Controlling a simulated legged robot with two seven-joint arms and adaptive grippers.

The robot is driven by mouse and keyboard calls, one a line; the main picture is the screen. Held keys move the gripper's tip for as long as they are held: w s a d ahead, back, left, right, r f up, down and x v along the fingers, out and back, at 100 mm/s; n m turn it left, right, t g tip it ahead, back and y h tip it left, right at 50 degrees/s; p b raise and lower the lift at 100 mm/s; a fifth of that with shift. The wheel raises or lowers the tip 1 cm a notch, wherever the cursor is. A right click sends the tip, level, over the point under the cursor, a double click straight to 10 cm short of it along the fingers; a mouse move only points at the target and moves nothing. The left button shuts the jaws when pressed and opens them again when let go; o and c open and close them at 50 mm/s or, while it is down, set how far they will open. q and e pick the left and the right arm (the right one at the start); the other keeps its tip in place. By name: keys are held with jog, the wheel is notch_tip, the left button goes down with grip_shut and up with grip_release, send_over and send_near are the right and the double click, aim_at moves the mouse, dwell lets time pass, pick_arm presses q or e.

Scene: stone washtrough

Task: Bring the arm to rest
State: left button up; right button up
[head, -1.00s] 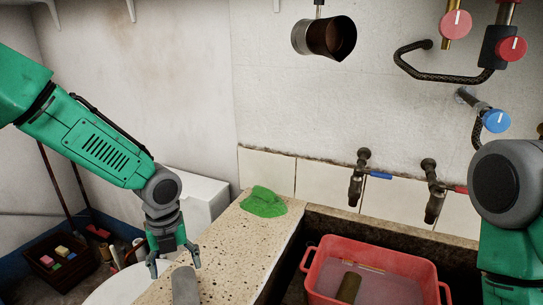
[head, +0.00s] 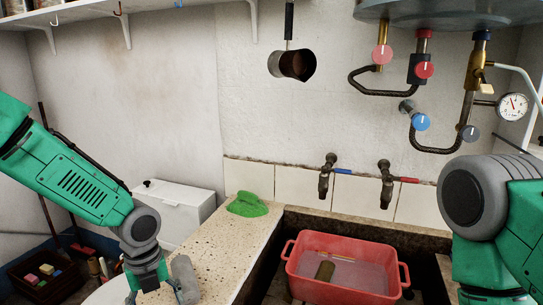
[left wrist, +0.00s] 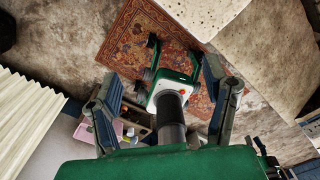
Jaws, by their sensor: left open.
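My left gripper (head: 158,294) hangs low at the bottom left of the head view, fingers pointing down beside the near left edge of the speckled stone counter (head: 222,248). In the left wrist view its two fingers (left wrist: 165,95) stand wide apart with nothing held between them. Below them in that view are parts of my own body and the floor. My right arm shows at the right edge of the head view, with its gripper out of the frame.
A red tub (head: 345,247) of water with a brownish block (head: 325,270) in it stands in the trough. A green cloth (head: 247,205) lies on the counter. Two taps (head: 327,178) (head: 387,185) and a hanging pot (head: 292,65) are on the wall. A patterned rug (left wrist: 150,45) covers floor below.

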pick_arm(q)
jog(key=s+d+f+n+h+b, duration=0.2)
jog(key=s+d+f+n+b, duration=0.1)
jog(key=s+f+n, duration=1.2)
jog(key=s+a+f+n+y+b, duration=0.1)
jog(key=s+a+f+n, duration=0.2)
jog(key=s+n, duration=0.3)
jog(key=s+a+f+n+y+b, duration=0.1)
jog(key=s+a+f+n, duration=0.2)
jog(key=s+n, duration=0.4)
jog(key=shift+a+f+n+t, duration=0.3)
jog(key=shift+a+f+n, duration=0.15)
jog(key=shift+n, duration=0.15)
pick_arm(e)
jog(key=shift+w+d+f, duration=0.1)
jog(key=shift+w+f, duration=0.05)
jog(key=shift+f, duration=1.2)
jog(key=shift+w+f, duration=0.15)
jog(key=shift+f, duration=1.2)
pick_arm(q)
jog(key=shift+d, duration=0.4)
pick_arm(e)
jog(key=shift+d, duration=0.35)
pick_arm(q)
jog(key=shift+a, duration=0.2)
pick_arm(e)
jog(key=shift+a, duration=0.2)
